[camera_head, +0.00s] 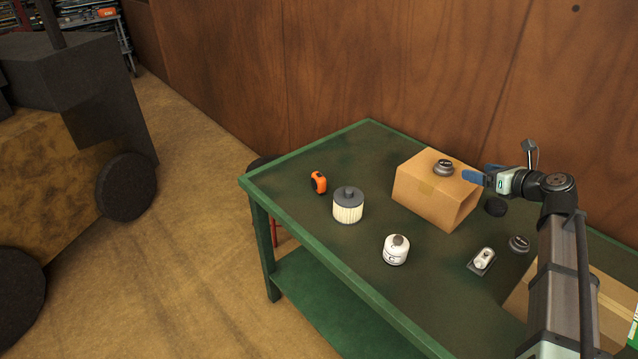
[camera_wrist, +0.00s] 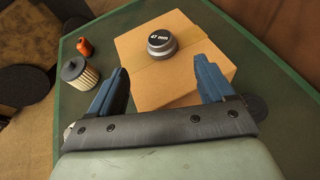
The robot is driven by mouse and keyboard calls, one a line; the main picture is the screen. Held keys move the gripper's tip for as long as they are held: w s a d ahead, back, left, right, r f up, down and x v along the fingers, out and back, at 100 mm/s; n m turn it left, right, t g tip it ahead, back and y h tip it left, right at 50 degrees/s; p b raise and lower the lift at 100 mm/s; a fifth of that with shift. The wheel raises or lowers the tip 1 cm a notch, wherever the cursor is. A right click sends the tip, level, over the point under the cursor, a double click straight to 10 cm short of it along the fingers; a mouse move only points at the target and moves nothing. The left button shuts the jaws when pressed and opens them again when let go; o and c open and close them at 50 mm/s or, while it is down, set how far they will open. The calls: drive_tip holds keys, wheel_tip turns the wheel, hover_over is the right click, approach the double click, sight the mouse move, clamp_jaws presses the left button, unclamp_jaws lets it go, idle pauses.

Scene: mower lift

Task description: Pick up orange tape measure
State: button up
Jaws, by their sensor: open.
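The orange tape measure (camera_head: 318,182) stands near the far left end of the green table, left of and behind a pleated filter. In the wrist view the tape measure (camera_wrist: 84,47) is small, at the upper left. My gripper (camera_head: 474,172) is at the right side of the cardboard box, well to the right of the tape measure. Its blue fingers (camera_wrist: 164,84) are spread apart with nothing held between them. In the wrist view the box lies beyond and below the fingers.
A cardboard box (camera_head: 425,197) bears a dark round "47 mm" cap (camera_head: 443,168). The pleated filter (camera_head: 348,206) and a white canister (camera_head: 396,250) stand between box and table edge. A small metal part (camera_head: 482,261) and dark discs lie at right. A wooden wall (camera_head: 400,70) rises behind the table.

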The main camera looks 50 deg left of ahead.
drive_tip(key=shift+c, duration=1.2)
drive_tip(key=s+a+n+g, duration=0.2)
drive_tip(key=s+a+n, duration=0.1)
drive_tip(key=s+a, duration=0.75)
drive_tip(key=s+a+r+n+g+h, duration=0.15)
drive_tip(key=s+a, duration=0.55)
drive_tip(key=a, duration=0.7)
drive_tip(key=s+a+n+g, duration=0.3)
drive_tip(key=s+a, duration=0.5)
drive_tip(key=a, duration=0.4)
drive_tip(key=n+t+h, duration=0.4)
drive_tip(key=n+h, duration=0.3)
drive_tip(key=n, duration=2.3)
approach(319, 176)
drive_tip(key=shift+g, duration=0.25)
drive_tip(key=x, duration=0.5)
drive_tip(key=w+x, duration=0.1)
drive_tip(key=x, duration=0.1)
drive_tip(key=shift+w+f, duration=0.1)
drive_tip(key=shift+f, duration=0.1)
drive_tip(key=shift+s+x, duration=0.2)
drive_tip(key=shift+x, duration=2.45)
drive_tip(key=shift+s+a+r, duration=0.1)
